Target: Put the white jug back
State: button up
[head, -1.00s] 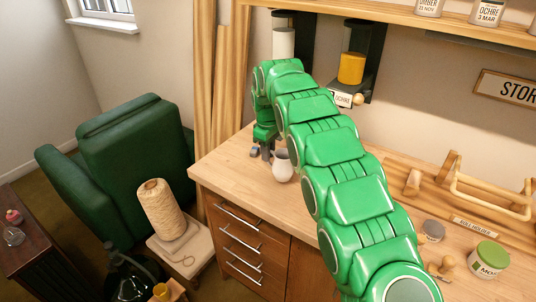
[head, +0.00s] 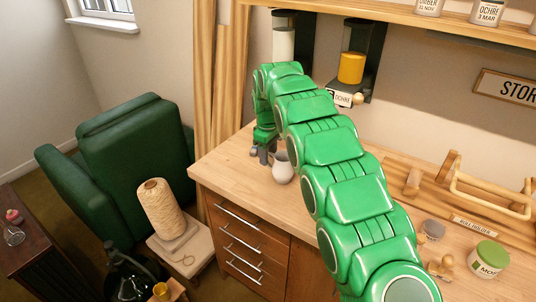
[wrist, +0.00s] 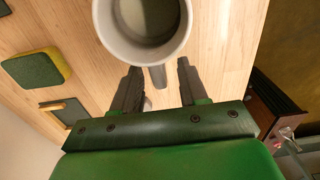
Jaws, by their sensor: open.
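The white jug (head: 283,168) stands upright on the wooden worktop (head: 232,166), near its front edge at the left end. My gripper (head: 264,155) is low over the worktop just left of the jug, partly hidden by my arm. In the wrist view the jug (wrist: 112,45) shows from above at the top, its round mouth open toward the camera. Its handle (wrist: 158,77) points toward my gripper and lies between the two open fingers (wrist: 159,68). I cannot tell whether either finger touches it.
A green-and-yellow block (wrist: 37,70) and a wood-framed dark pad (wrist: 66,112) lie beside it. Above hang two dispensers, one holding white (head: 284,44) and one ochre (head: 351,68). A wooden rack (head: 490,190) and a green-lidded tub (head: 489,259) are at right.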

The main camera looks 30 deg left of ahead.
jog(key=shift+r, duration=3.85)
jog(key=w+d+r+m, duration=0.1)
jog(key=d+r+m, duration=0.25)
jog(key=d, duration=0.65)
jog(key=w+d+r+m, duration=0.2)
jog(key=d+r, duration=0.2)
jog(key=d, duration=0.5)
jog(key=s+d+r+m, duration=0.2)
jog(key=s+d, duration=0.2)
jog(key=d, duration=0.6)
jog(key=s+d+r+m, duration=0.2)
jog(key=s+d, duration=0.1)
jog(key=d, duration=0.7)
jog(key=s+d+f+m+g, duration=0.1)
jog(key=s+d+m, duration=0.4)
jog(key=s+d, duration=0.9)
jog(key=s+d+f+m, duration=0.1)
jog(key=s+d+f, duration=0.2)
jog(key=s, duration=0.6)
jog(key=s+d+f+m, duration=0.2)
jog(key=s+d+f, duration=0.1)
jog(key=s, duration=0.7)
jog(key=shift+s+f+g, duration=0.15)
jog(key=shift+f+g, duration=0.25)
jog(key=shift+f, duration=0.05)
